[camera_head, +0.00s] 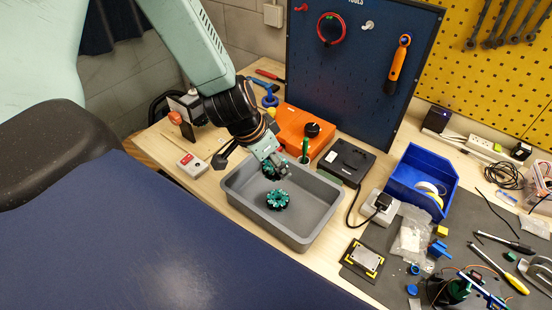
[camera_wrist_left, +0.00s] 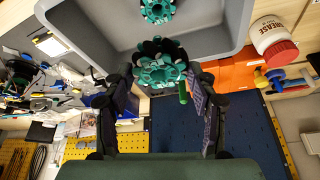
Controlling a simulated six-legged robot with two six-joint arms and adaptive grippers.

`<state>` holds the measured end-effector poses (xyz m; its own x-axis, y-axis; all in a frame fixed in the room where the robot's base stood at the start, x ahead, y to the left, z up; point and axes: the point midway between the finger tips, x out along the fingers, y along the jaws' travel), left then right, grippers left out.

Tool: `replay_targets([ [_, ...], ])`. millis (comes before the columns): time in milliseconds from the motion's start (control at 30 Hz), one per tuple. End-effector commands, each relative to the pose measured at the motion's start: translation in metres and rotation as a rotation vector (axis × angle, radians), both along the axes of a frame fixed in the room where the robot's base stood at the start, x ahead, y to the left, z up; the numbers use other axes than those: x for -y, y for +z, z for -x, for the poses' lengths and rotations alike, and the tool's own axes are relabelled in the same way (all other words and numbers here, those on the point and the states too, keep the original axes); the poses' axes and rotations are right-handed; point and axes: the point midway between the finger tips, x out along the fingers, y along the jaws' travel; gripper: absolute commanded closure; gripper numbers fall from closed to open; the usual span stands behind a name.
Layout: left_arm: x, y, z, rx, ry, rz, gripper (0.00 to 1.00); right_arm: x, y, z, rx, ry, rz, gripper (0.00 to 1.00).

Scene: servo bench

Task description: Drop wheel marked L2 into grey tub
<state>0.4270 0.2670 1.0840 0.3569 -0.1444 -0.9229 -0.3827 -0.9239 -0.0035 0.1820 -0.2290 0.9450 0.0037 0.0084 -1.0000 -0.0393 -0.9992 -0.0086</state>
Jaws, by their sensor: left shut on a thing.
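The grey tub (camera_head: 314,232) stands on the bench near the middle of the head view, and its wall shows at the top of the wrist view. My left gripper (camera_head: 269,158) reaches over the tub's back-left part, pointing down. It is shut on a teal and black wheel (camera_head: 271,170), held between the fingers in the left wrist view (camera_wrist_left: 161,70). Another teal wheel (camera_head: 278,200) lies on the tub floor; it also shows at the top of the wrist view (camera_wrist_left: 157,10). I cannot read a mark on either wheel. My right gripper is not in view.
An orange box (camera_head: 296,128) and a black device (camera_head: 346,160) stand behind the tub. A blue bin (camera_head: 420,176) is to the right. A grey meter box (camera_head: 192,165) lies to the left. The tub floor is clear around the lying wheel.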

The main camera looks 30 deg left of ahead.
Motion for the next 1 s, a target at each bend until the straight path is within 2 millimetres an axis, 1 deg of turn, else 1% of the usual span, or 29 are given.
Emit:
replay_targets([
  [167,-0.003,-0.007,0.0,-0.002,0.001,-0.003,0.8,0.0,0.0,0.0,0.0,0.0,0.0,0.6],
  [367,-0.004,-0.024,0.0,-0.001,-0.001,-0.002,0.8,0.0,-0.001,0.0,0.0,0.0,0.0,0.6],
  [500,-0.003,-0.045,0.0,-0.002,-0.001,-0.001,0.8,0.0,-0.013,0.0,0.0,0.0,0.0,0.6],
  [600,-0.002,-0.052,-0.001,0.0,0.0,0.0,0.8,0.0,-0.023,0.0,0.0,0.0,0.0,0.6],
  [800,-0.001,-0.06,-0.001,0.0,-0.001,0.0,0.8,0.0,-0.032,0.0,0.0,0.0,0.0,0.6],
  [1000,0.0,-0.061,0.0,0.0,0.0,0.0,0.8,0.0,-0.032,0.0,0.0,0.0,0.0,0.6],
])
